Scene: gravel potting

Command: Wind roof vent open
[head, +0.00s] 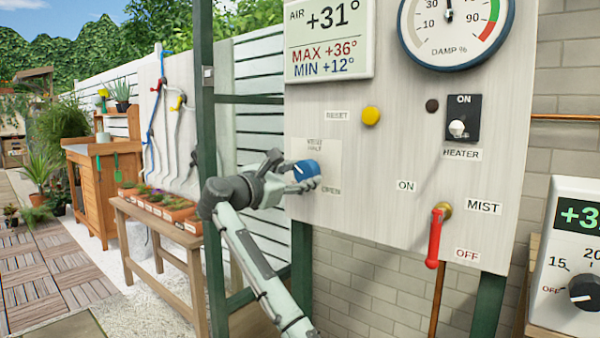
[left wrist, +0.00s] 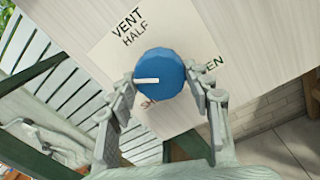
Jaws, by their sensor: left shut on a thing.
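The blue vent knob (head: 306,170) sits on the white control panel, on a label plate (head: 326,188) with HALF above and OPEN at the lower right. In the left wrist view the knob (left wrist: 158,76) shows face on, and its white pointer line points left in that picture, toward neither HALF nor OPEN. My left gripper (head: 300,177) is shut on the knob, with one finger on each side of it (left wrist: 160,88). Part of the plate's lettering is hidden behind the fingers. My right gripper is out of view. The roof vent itself does not show.
Right of the knob are a yellow reset button (head: 371,115), a heater switch (head: 459,124) and a red mist lever (head: 434,238) hanging down by OFF. A green post (head: 204,120) stands left of the panel. A potting bench (head: 150,212) with plant trays is behind my left arm.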

